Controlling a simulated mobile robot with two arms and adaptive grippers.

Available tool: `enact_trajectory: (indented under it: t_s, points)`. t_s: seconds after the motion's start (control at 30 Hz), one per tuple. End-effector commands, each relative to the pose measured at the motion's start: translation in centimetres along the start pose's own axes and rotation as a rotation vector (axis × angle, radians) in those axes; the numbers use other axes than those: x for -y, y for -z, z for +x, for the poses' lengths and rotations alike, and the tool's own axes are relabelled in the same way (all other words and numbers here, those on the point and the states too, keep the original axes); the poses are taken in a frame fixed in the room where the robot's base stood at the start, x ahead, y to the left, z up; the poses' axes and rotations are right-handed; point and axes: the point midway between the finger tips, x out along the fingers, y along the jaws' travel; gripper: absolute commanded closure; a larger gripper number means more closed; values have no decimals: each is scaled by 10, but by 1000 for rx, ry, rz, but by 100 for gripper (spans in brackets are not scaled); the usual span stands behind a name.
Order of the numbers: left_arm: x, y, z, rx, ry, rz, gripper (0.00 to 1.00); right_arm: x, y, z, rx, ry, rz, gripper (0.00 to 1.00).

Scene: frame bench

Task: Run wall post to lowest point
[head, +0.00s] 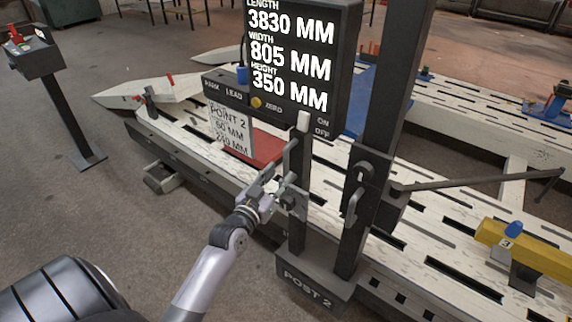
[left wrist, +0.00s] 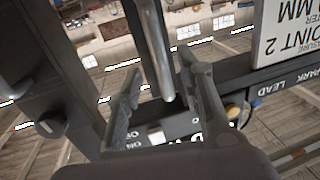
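My left gripper (head: 272,190) is at this shorter upright, below the display. In the left wrist view, my left gripper (left wrist: 162,85) is open, its fingers on either side of a grey rod (left wrist: 155,45), with gaps showing. Whether it touches the rod is unclear. My right gripper is not in view.
A slotted pale bench (head: 440,215) runs behind the post. A white POINT 2 card (head: 230,130) hangs under the display. A yellow beam (head: 535,255) with a blue knob is at right. A pedestal box (head: 30,55) stands at far left; floor between is clear.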

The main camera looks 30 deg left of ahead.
Motion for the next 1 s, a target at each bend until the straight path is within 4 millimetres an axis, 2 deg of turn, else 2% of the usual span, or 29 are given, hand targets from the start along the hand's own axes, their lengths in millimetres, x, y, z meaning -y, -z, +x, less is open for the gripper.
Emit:
enact_trajectory:
  t_s: [0.1,0.33,0.7,1.0]
  points:
    - [0,1,23,-1,0,0,65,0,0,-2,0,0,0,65]
    - [0,0,47,0,0,2,65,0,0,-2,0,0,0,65]
    - [0,0,51,1,0,1,65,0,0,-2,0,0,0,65]
    - [0,0,51,1,0,1,85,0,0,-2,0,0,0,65]
